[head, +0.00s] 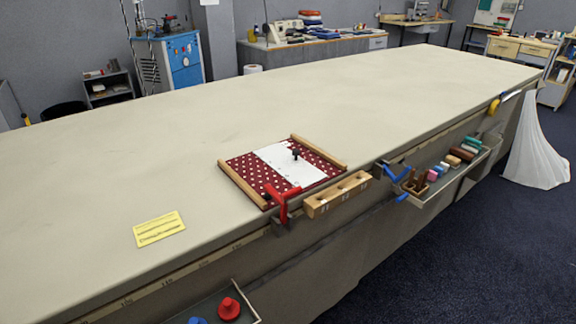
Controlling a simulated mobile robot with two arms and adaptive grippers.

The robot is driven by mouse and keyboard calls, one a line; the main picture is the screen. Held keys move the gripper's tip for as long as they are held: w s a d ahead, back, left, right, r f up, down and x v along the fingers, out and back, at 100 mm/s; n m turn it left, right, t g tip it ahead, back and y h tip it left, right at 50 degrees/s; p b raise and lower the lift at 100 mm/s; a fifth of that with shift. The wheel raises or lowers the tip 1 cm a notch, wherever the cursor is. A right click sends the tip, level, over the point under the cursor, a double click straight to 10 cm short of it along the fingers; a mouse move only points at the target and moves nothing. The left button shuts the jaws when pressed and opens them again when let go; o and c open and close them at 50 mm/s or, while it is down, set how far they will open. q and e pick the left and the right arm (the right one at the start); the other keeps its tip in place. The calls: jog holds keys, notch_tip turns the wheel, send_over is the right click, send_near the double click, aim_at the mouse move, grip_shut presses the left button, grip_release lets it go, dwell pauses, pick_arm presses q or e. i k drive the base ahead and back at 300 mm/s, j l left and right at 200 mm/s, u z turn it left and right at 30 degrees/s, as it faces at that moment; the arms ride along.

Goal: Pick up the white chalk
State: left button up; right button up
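A small shelf tray (430,196) hangs on the right part of the table's front edge. In it stands a row of small coloured blocks, among them a pink one (432,176) and a blue one (438,170). A pale piece (445,164) beside the blue one may be the white chalk, but it is too small to tell. Neither of my grippers is in view.
The long cloth table (200,130) is mostly bare. A red dotted cloth with white paper (290,165) lies between wooden bars. A red clamp (281,203), a wooden block (338,195) and a blue clamp (393,172) sit along the front edge. A yellow card (159,229) lies left.

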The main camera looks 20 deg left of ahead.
aim_at(442, 164)
jog(key=i+l, duration=0.3)
jog(key=i+l+u, duration=0.15)
jog(key=i+l, duration=0.2)
jog(key=l, duration=0.15)
jog(key=i+l, duration=0.3)
jog(key=i+l+u, duration=0.1)
jog(key=i+l, duration=0.2)
jog(key=l, duration=0.25)
